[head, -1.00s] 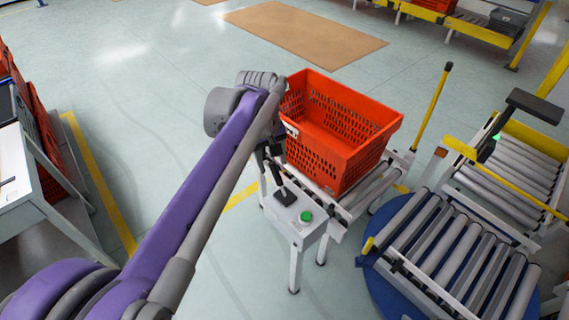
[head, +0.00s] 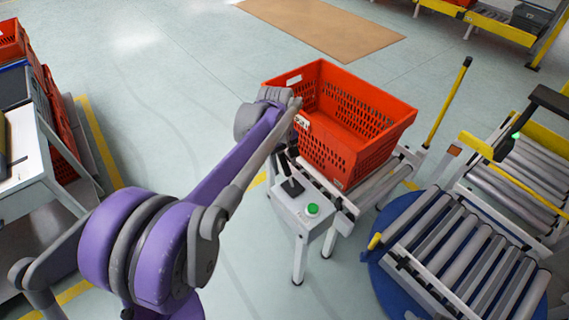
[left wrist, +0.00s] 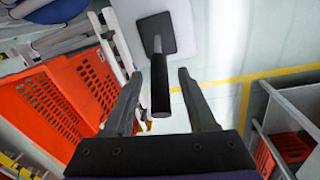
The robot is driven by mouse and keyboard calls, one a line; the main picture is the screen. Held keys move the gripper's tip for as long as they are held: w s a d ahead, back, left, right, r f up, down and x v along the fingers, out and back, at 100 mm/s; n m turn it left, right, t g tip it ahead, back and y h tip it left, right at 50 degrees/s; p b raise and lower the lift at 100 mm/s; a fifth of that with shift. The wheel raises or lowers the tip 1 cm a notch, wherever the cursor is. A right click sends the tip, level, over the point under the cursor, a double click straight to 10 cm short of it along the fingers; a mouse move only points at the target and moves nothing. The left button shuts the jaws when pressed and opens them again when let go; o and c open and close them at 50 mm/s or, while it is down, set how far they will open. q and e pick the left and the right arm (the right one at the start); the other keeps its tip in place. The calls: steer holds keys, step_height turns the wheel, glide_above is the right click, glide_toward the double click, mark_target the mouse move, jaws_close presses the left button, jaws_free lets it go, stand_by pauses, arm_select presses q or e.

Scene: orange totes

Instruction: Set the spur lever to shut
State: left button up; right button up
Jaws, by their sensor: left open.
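The lever (head: 281,168) has a black grip on a thin metal rod. It rises from a black square base (head: 292,187) on a white control box (head: 310,222), beside a green button (head: 312,209). In the left wrist view, the lever's black grip (left wrist: 160,88) points toward the camera between my fingers. My left gripper (left wrist: 158,75) is open, with one finger on each side of the grip and visible gaps. In the head view the left gripper (head: 287,150) is at the lever's upper end, partly hidden by my arm. My right gripper is not in view.
An orange tote (head: 352,150) sits on a roller conveyor just behind the control box. A yellow post with a black top (head: 447,103) stands to its right. A roller turntable (head: 455,255) is at lower right. A white-topped bench (head: 25,160) stands at left. Open floor lies between.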

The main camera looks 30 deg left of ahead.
arm_select(q)
steer(key=shift+f, duration=0.15)
jaws_close()
stand_by(1.4)
